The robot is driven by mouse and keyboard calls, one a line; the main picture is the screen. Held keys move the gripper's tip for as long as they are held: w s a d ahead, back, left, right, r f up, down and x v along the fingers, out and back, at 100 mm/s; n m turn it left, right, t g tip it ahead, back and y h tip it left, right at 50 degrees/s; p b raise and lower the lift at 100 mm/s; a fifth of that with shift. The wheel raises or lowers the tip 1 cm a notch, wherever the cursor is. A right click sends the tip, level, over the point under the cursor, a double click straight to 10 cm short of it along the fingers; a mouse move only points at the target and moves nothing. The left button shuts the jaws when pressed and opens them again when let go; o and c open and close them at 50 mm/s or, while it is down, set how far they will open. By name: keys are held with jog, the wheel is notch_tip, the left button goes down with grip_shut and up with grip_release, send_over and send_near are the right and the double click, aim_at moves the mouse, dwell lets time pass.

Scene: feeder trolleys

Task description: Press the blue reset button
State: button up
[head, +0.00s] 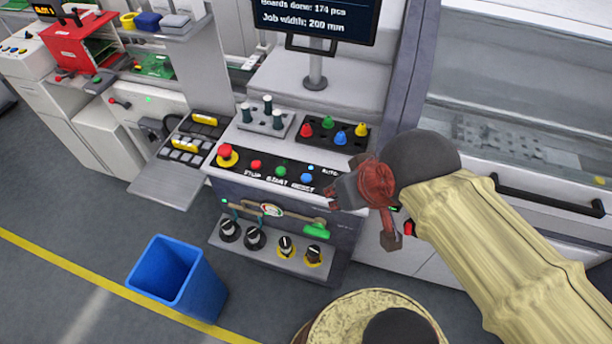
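The blue reset button (306,178) is on the sloped white control panel (240,140), at the right end of a row, above the printed word RESET. A green button (281,171) and a red button (256,165) stand to its left, by START and STOP. My gripper (390,238) is at the right, in front of the panel's right end. It is apart from the blue button in the picture; its height above the panel is unclear.
A red emergency knob on a yellow base (226,155) is at the panel's left. Black knobs (255,237) sit on a lower shelf. A blue bin (178,278) stands on the floor.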

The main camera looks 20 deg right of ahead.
grip_shut()
dwell(1.3)
